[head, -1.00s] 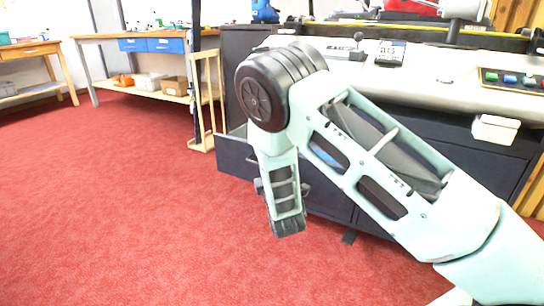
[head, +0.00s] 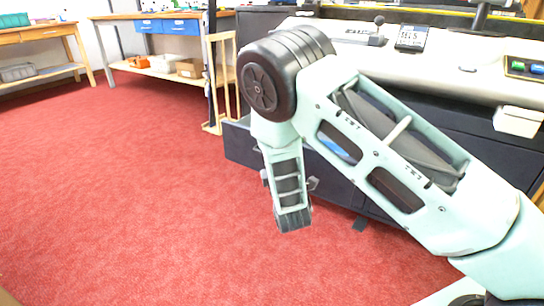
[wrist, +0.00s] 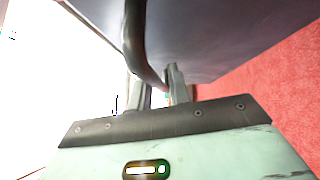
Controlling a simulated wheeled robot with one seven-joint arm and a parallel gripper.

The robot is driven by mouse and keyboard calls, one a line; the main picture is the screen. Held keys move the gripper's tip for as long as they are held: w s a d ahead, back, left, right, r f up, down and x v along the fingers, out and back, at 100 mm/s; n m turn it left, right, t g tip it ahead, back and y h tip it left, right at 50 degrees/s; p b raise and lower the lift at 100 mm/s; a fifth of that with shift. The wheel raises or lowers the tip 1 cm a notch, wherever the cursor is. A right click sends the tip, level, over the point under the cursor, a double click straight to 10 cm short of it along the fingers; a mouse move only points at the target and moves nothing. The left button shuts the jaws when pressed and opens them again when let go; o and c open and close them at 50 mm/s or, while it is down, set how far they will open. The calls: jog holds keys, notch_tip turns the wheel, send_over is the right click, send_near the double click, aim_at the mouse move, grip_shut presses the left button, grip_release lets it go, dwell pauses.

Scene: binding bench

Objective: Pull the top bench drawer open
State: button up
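The dark grey bench drawer (head: 240,146) stands partly out from the bench, its left end and a strip of its inside showing in the head view. My arm hides most of its front. In the wrist view the drawer's grey front (wrist: 215,35) fills the top, with its dark curved handle (wrist: 134,35) running down between the fingers. My gripper (wrist: 160,90) is shut on the handle. In the head view, my gripper's fingertips are hidden behind my wrist.
The bench top (head: 465,75) carries a phone-like device (head: 411,38) and a tray of coloured pieces (head: 525,68). A wooden rack (head: 220,80) stands left of the bench. Red carpet (head: 120,200) lies clear on the left and in front.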

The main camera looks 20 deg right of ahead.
jog(key=s+a+f+p, duration=0.2)
jog(key=s+p, duration=0.2)
jog(key=s, duration=1.3)
jog(key=shift+f, duration=0.15)
